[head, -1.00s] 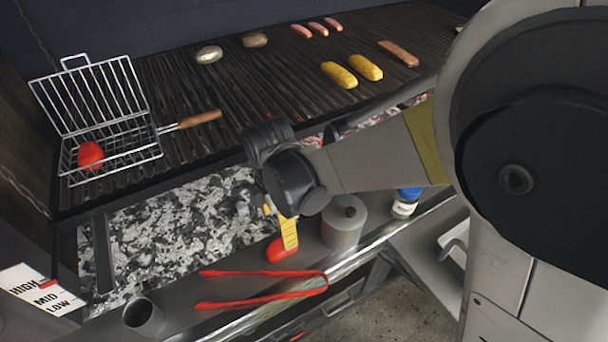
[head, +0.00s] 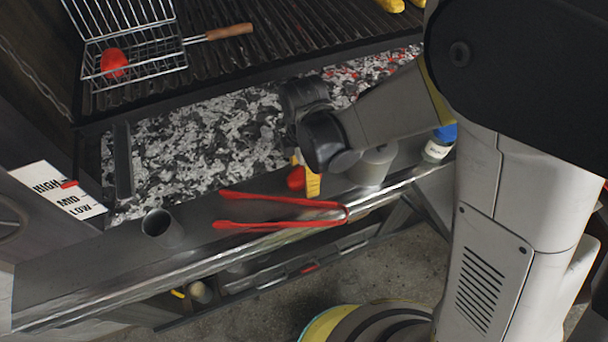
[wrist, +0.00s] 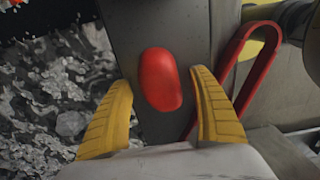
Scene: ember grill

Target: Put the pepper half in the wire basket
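A red pepper half (wrist: 160,79) lies on the grey front shelf, between my gripper's two yellow fingers in the wrist view. My gripper (wrist: 162,108) is open, with a gap between each finger and the pepper. In the head view the pepper half (head: 296,178) shows beside my yellow finger (head: 313,184), partly hidden by my gripper and wrist. The wire basket (head: 150,60) stands open on the grill grate at the upper left, its lid raised. Another red pepper piece (head: 114,62) is inside it. Its wooden handle (head: 229,32) points right.
Red tongs (head: 280,212) lie on the shelf close to the pepper, and also show in the wrist view (wrist: 262,62). A metal cup (head: 160,228), a grey canister (head: 372,165) and a blue-capped bottle (head: 440,143) stand along the shelf. A coal bed (head: 210,150) lies behind it.

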